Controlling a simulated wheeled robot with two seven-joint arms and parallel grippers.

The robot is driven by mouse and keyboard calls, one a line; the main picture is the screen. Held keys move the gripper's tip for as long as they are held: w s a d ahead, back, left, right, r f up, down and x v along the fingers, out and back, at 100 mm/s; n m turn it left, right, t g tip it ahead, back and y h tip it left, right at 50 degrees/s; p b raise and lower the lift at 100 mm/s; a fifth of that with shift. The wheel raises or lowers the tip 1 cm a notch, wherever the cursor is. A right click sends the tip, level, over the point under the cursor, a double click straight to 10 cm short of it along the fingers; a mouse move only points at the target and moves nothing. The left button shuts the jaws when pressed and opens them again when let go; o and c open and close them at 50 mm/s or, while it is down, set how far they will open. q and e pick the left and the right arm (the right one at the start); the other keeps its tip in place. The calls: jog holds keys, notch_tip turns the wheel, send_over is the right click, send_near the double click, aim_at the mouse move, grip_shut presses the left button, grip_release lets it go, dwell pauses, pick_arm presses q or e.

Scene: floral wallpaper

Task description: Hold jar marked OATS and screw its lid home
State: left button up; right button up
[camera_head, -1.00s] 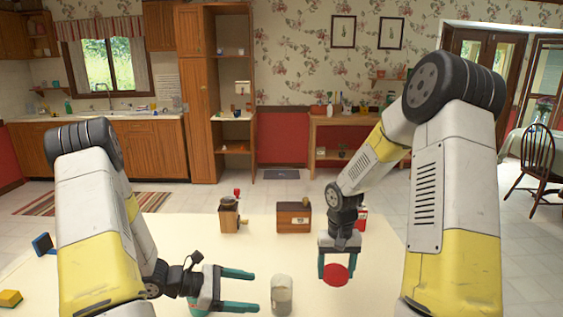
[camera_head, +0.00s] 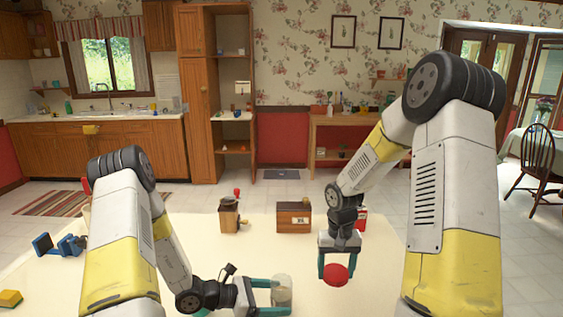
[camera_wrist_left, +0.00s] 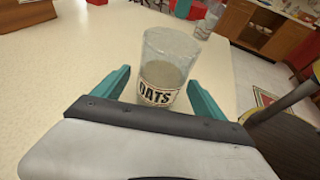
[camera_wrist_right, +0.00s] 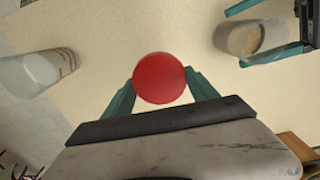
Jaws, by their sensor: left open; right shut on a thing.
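The OATS jar (camera_head: 282,291) is a clear, open-topped glass with pale contents, upright on the cream table. Its label (camera_wrist_left: 157,95) faces my left wrist camera. My left gripper (camera_head: 277,297) is open, with one finger on each side of the jar; it also shows in the right wrist view (camera_wrist_right: 270,32). I cannot tell whether the fingers touch the glass. A round red lid (camera_head: 336,275) is in my right gripper (camera_head: 335,270), shut on its edges, to the right of the jar and apart from it. The lid also shows in the right wrist view (camera_wrist_right: 160,78).
A second glass jar (camera_wrist_right: 36,72) with reddish marks stands on the table, also in the left wrist view (camera_wrist_left: 207,20). A grinder (camera_head: 230,214), a wooden box (camera_head: 294,217) and a red object (camera_head: 361,219) stand behind. Blue items (camera_head: 60,244) and a yellow block (camera_head: 10,298) lie left.

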pick_arm(q)
jog(key=shift+x, duration=0.75)
jog(key=shift+c, duration=0.2)
dwell(0.3)
jog(key=c, duration=1.3)
jog(key=shift+c, duration=0.2)
pick_arm(e)
jog(key=s+a+r, duration=0.1)
jog(key=a+r, duration=0.2)
jog(key=a, duration=0.4)
jog(key=a+r, duration=0.3)
jog(key=a, duration=0.5)
jog(key=shift+s+a+r, duration=0.25)
jog(key=shift+s+r, duration=0.05)
jog(key=shift+s, duration=0.05)
